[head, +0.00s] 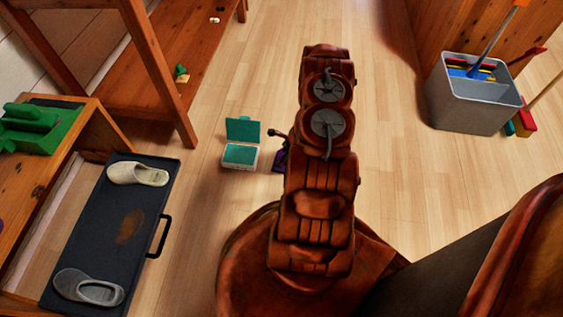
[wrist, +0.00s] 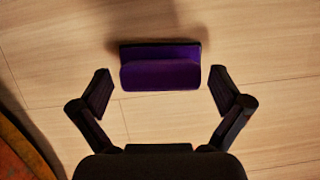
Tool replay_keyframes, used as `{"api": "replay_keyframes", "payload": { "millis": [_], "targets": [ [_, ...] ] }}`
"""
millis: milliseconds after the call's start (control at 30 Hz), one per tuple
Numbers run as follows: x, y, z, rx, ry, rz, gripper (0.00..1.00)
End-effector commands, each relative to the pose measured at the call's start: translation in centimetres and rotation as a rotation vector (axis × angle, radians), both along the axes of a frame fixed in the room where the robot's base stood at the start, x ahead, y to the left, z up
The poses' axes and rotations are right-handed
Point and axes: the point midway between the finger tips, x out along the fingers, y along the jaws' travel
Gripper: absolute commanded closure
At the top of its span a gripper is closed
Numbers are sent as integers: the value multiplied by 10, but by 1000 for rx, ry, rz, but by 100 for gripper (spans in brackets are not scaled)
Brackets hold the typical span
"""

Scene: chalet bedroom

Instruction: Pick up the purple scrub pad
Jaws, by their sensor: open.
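The purple scrub pad (wrist: 160,70) lies on the wooden floor in the wrist view, its long side running left to right. My gripper (wrist: 160,88) is open above it, with one finger near each end of the pad and a gap on both sides. Nothing is between the fingers but the pad's lower edge and floor. In the head view, a small purple piece of the pad (head: 278,161) shows beside my arm; the rest is hidden behind the arm. My gripper is mostly hidden there, with only a dark finger part showing.
A teal-and-white open box (head: 240,155) stands on the floor just left of the pad. A dark tray (head: 150,205) with two slippers is at the left. A grey bucket (head: 470,105) with cleaning tools stands at the right. Floor between is clear.

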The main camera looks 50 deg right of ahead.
Motion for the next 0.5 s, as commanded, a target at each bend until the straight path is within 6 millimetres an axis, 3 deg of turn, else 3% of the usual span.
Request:
{"api": "replay_keyframes", "payload": {
  "millis": [333,500],
  "targets": [
    [3,1,-7,0,-1,-1,0],
    [3,2,-7,0,-1,-1,16]
  ]
}}
